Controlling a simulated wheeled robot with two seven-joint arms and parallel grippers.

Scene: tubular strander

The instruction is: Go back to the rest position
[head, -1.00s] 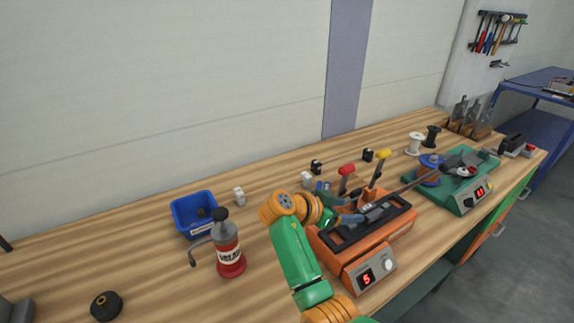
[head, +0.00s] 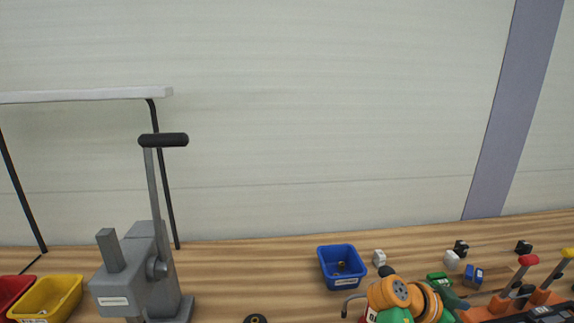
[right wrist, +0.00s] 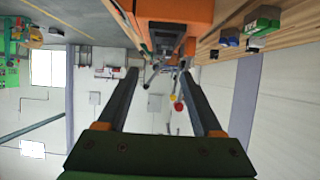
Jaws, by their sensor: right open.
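My right gripper (right wrist: 159,72) shows in the right wrist view with its two dark fingers spread apart and nothing between them. An orange machine (right wrist: 178,12) lies beyond the fingertips at the top of that tilted view. In the head view my right arm's orange and green links come in at the lower right. The right gripper cannot be made out clearly there. The orange machine (head: 500,305), with red- and yellow-topped levers, is partly cut off at the lower right edge. My left gripper is not in view.
A blue bin (head: 342,283) stands on the wooden bench beside my right arm. A grey lever press (head: 140,275) and a yellow bin (head: 48,297) stand at the left. Small black and white blocks sit towards the right. The bench between press and blue bin is mostly clear.

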